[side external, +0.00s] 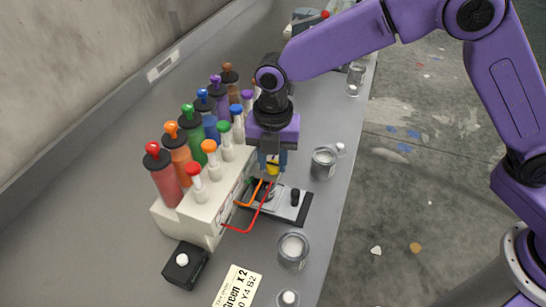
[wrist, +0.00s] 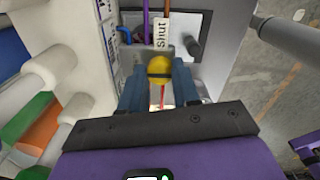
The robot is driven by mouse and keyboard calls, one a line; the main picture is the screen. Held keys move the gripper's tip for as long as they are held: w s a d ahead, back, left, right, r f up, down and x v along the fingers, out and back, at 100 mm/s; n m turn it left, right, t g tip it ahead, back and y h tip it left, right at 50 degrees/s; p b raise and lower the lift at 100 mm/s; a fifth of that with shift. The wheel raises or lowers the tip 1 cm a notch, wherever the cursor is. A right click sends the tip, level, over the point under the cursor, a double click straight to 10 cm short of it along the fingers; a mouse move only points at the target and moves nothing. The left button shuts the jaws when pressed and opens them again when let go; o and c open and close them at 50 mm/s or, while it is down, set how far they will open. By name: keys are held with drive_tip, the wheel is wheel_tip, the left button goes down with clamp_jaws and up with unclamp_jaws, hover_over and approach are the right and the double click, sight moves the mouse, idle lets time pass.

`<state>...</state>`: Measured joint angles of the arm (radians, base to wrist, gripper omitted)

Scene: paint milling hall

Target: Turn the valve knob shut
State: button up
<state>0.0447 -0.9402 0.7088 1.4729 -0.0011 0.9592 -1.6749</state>
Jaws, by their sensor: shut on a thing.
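The yellow valve knob (wrist: 159,67) has a dark line across its top and sits between the blue fingers of my gripper (wrist: 160,84) in the wrist view. A white label reading "Shut" (wrist: 161,31) lies just beyond it. In the side view my gripper (side external: 272,163) points down over the valve plate (side external: 283,205), closed on the yellow knob (side external: 272,169), of which only a little shows. The knob's stem and base are mostly hidden.
A white rack (side external: 207,220) of coloured bottles stands close on the left. Orange and red tubes (side external: 240,231) loop from it beside the plate. A black post (side external: 295,197) rises from the plate. Metal cups (side external: 323,163) stand right and in front. A black button box (side external: 184,263) and a paper note (side external: 238,288) lie nearby.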

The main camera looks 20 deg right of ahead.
sight(273, 164)
drive_tip(key=shift+m, duration=0.3)
drive_tip(key=m, duration=0.3)
drive_tip(key=shift+m, duration=0.4)
drive_tip(key=m, duration=0.4)
drive_tip(key=shift+m, duration=0.3)
drive_tip(key=m, duration=0.4)
drive_tip(key=shift+m, duration=2.4)
drive_tip(key=o, duration=1.1)
drive_tip(key=shift+c, duration=0.2)
wheel_tip(273, 164, up, 18)
drive_tip(key=shift+f, duration=0.25)
